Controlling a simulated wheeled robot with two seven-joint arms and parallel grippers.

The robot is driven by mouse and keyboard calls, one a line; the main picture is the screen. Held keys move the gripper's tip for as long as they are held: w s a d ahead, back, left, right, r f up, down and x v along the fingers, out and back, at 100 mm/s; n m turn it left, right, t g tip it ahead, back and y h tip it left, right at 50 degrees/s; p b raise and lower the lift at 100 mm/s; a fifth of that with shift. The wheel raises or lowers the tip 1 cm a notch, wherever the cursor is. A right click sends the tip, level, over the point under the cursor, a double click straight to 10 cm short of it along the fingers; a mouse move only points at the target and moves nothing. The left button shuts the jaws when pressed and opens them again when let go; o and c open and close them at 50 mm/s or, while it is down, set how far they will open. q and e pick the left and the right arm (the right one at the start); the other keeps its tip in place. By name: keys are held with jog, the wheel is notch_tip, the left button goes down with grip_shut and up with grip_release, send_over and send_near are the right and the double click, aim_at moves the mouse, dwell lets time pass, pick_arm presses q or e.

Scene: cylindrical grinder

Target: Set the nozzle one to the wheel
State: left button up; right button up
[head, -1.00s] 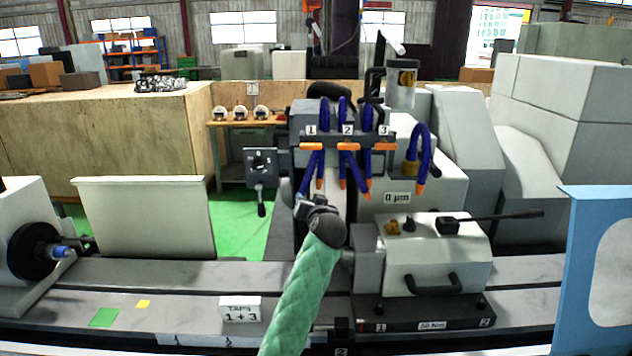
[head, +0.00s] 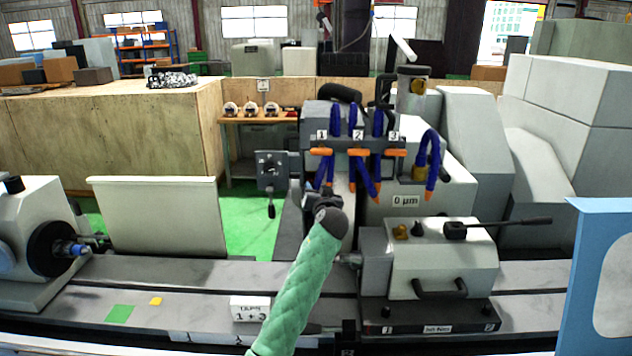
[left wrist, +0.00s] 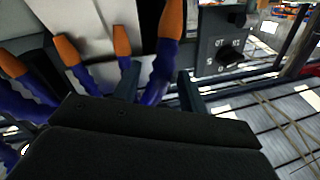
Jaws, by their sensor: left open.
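Nozzle one is the blue hose (head: 318,173) below the orange valve under label 1 (head: 322,134); its lower end is hidden behind my gripper. My left gripper (head: 331,195) reaches up at this hose. In the left wrist view its two open fingers (left wrist: 160,86) stand on either side of a blue hose with an orange tip (left wrist: 171,20). I cannot tell whether they touch it. Nozzles two (head: 366,182) and three (head: 377,172) hang to the right. A pale strip, apparently the grinding wheel (head: 341,180), shows behind the hoses. My right gripper is out of view.
A grey control box with a lever (head: 271,172) stands left of the wheel head. The tailstock (head: 440,262) with its long lever is at right, the workhead (head: 35,235) at left. A sign reading "TAPS 1+3" (head: 250,308) stands on the table. More hoses with orange tips (left wrist: 66,50) are close by.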

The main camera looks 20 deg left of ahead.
pick_arm(q)
jog(key=shift+p+x, duration=0.35)
jog(key=shift+x, duration=0.7)
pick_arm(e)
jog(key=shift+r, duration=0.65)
